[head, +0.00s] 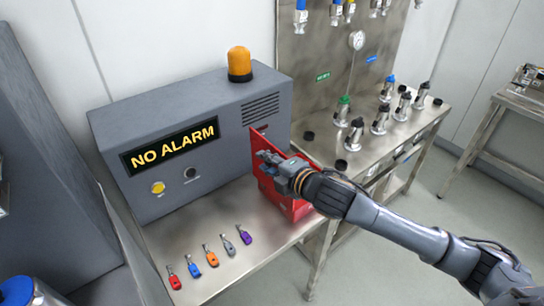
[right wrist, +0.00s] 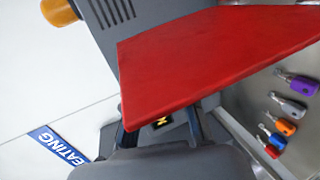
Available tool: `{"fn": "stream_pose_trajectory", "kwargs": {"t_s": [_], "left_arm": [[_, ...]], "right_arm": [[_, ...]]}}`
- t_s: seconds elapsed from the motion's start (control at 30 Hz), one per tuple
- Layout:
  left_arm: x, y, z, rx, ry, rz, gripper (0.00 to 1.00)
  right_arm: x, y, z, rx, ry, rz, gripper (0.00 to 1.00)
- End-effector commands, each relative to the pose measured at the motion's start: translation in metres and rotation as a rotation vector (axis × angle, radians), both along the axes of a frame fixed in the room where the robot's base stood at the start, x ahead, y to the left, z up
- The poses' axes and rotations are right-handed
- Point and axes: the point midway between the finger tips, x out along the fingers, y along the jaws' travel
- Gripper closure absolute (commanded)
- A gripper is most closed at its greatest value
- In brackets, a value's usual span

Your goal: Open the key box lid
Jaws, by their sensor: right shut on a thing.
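The red key box (head: 298,207) stands at the right end of the steel table, beside the grey alarm cabinet. A red panel, which looks like its lid (head: 258,143), stands up at the box's left side. My right gripper (head: 268,162) is at this panel and shut on it. In the right wrist view the flat red lid (right wrist: 210,65) fills the middle, and its near edge lies at my right gripper's fingers (right wrist: 160,132). My arm hides much of the box, and I cannot see inside it or tell the lid's exact angle. My left gripper is not in view.
The grey cabinet (head: 200,125) with a NO ALARM sign and orange beacon (head: 239,64) stands behind. Several coloured keys (head: 211,255) lie in a row on the table's front. Another steel bench (head: 372,150) with valve-like fittings stands at the right.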

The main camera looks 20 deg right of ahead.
Motion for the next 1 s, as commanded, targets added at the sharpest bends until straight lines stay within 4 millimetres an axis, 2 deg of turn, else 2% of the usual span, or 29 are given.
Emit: {"fn": "stream_pose_trajectory", "kwargs": {"t_s": [0.13, 0.67, 0.7, 0.8, 1.0], "left_arm": [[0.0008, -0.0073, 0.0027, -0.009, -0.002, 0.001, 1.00], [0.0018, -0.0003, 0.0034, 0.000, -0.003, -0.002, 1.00], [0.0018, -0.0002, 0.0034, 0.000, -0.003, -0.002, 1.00], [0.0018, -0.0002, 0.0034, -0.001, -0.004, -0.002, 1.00], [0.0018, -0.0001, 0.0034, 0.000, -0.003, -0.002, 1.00]], "right_arm": [[-0.0021, 0.0071, 0.0008, -0.040, -0.020, 0.004, 1.00], [-0.0031, 0.0094, -0.0018, -0.065, -0.027, 0.001, 1.00], [-0.0031, 0.0094, -0.0018, -0.065, -0.027, 0.001, 0.74], [-0.0031, 0.0093, -0.0022, -0.065, -0.026, 0.001, 0.54], [-0.0032, 0.0090, -0.0027, -0.065, -0.025, 0.000, 0.52]]}}
